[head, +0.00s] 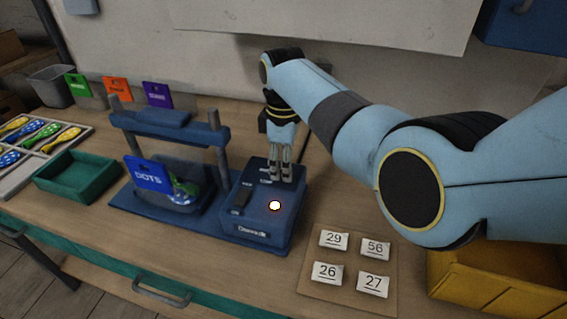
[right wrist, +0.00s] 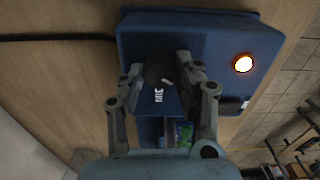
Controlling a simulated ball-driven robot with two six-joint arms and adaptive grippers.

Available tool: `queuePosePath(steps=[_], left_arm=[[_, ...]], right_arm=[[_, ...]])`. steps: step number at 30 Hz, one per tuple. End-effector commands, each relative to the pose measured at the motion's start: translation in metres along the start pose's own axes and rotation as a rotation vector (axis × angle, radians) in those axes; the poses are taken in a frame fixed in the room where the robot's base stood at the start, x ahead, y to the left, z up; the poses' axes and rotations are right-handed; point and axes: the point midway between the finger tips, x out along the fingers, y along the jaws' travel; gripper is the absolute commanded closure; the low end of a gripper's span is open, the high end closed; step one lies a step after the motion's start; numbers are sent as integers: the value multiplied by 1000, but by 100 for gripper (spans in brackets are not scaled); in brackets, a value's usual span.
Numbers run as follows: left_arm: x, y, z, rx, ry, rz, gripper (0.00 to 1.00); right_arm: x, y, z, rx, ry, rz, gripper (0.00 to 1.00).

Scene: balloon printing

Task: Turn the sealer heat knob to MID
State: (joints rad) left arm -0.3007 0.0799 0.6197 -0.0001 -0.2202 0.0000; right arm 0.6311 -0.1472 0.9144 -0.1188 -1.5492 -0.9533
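The blue sealer (head: 262,222) stands on the bench with a lit round lamp (head: 275,205), also seen in the right wrist view (right wrist: 243,63). My right gripper (head: 280,178) reaches down at the sealer's back top and hides the knob in the head view. In the right wrist view, the dark round heat knob (right wrist: 158,72) sits between the two fingertips of my right gripper (right wrist: 162,68). The fingers are drawn in close on both sides and appear shut on it. A slanted white pointer mark shows on the knob. White lettering below is partly readable. My left gripper is out of view.
A blue press frame (head: 171,119) with a dark bin and a DOTS card (head: 150,174) stands left of the sealer. A green tray (head: 78,177) lies farther left. A board with number cards (head: 346,285) lies to the right, near a yellow bin (head: 470,280).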

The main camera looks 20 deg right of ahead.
Motion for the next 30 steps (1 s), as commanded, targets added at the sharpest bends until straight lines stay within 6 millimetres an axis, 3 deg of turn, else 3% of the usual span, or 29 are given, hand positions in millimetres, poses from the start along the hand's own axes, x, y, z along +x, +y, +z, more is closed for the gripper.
queuePosePath(steps=[1,5,17,30], left_arm=[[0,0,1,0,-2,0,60],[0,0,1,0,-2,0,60],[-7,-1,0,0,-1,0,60],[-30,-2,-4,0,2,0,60]], right_arm=[[0,0,0,0,0,-1,83],[0,0,0,0,0,-1,100],[-1,0,0,77,-1,-1,100],[-2,1,0,440,-2,-2,100]])
